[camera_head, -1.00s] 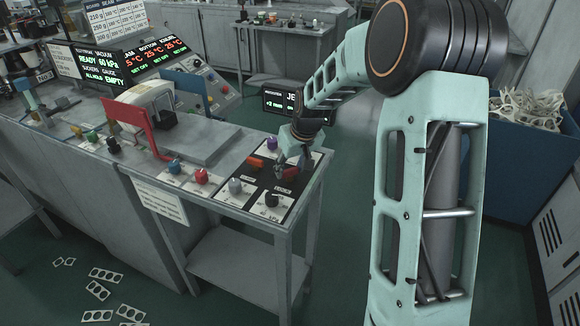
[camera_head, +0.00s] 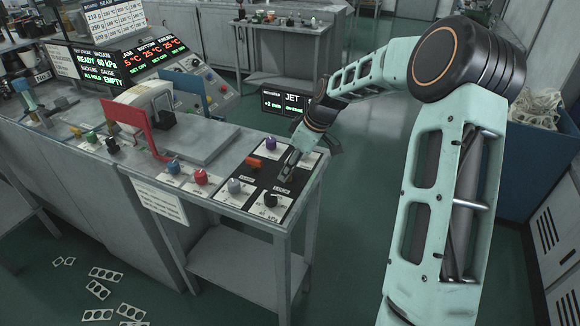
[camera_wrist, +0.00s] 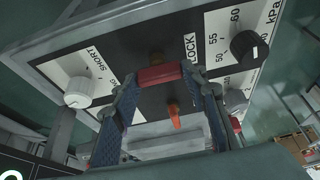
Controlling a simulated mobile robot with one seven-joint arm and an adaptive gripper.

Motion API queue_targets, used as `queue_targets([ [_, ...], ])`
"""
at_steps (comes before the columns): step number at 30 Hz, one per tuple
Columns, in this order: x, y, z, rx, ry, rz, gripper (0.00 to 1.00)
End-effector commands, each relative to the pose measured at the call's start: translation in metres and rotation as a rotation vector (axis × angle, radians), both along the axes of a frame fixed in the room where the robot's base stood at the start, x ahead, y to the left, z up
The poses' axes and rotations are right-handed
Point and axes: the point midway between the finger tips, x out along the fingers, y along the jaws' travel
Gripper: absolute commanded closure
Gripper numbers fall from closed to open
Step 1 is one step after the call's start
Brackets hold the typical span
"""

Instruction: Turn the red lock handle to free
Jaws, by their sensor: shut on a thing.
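The red lock handle (camera_wrist: 158,75) shows in the wrist view as a short red bar between my fingertips, on a black panel by the word LOCK. My gripper (camera_wrist: 160,80) is shut on it, with one finger at each end of the bar. In the head view my gripper (camera_head: 286,174) reaches down onto the black panel (camera_head: 262,206) at the right end of the bench and hides the red handle. An orange handle (camera_head: 253,162) sits on the same panel, and it also shows beyond my fingers in the wrist view (camera_wrist: 173,115).
Close around are a grey knob (camera_head: 235,186), a black knob (camera_head: 270,200), a purple knob (camera_head: 271,142) and a red knob (camera_head: 201,177). A red lever frame (camera_head: 140,125) stands farther left. A blue bin (camera_head: 520,150) is at right. The right bench edge is open.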

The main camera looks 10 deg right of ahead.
Motion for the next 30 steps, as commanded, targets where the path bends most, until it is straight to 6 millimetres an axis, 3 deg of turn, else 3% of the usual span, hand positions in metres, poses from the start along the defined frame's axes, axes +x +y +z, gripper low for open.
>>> queue_targets([
  [15, 0.0, -0.0007, -0.0004, -0.002, 0.0, 0.021, 0.84],
  [16, 0.0, -0.0007, -0.0004, -0.002, 0.0, 0.021, 0.59],
  [20, -0.0001, -0.0006, -0.0005, -0.001, 0.0, 0.02, 0.44],
  [30, -0.0003, -0.0014, 0.0021, -0.002, -0.001, 0.019, 0.42],
])
